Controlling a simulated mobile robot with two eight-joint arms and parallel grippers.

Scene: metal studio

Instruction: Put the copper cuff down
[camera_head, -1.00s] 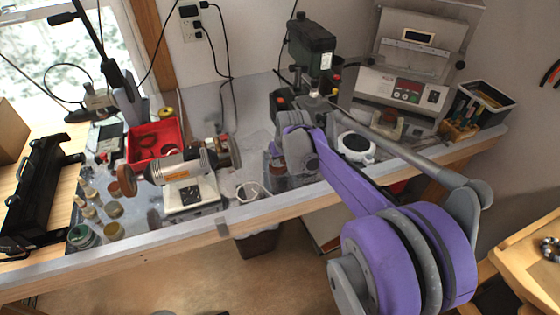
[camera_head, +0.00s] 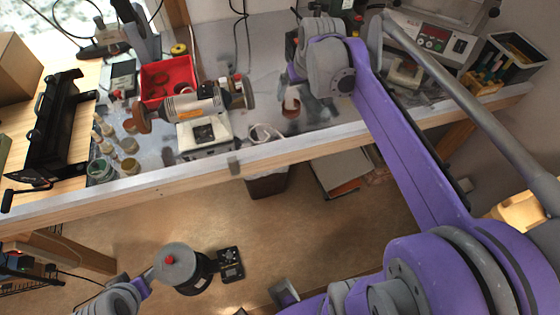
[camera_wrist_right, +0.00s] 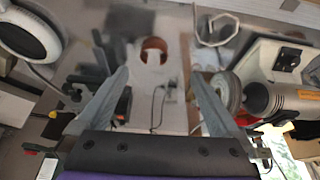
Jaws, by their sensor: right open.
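The copper cuff (camera_wrist_right: 153,42) stands on the bench top in the right wrist view, ahead of my right gripper (camera_wrist_right: 162,76). The cuff is a reddish-brown ring, and it also shows in the head view (camera_head: 291,105), just left of my right wrist. The right fingers are spread wide with nothing between them, and the cuff is apart from them.
A pale cuff (camera_head: 262,133) sits near the bench's front edge. Left of it are a polishing motor (camera_head: 193,103), a white scale (camera_head: 208,138), a red tray (camera_head: 153,88) and several small jars. A grey machine (camera_head: 433,38) and a dark bin (camera_head: 507,58) stand right.

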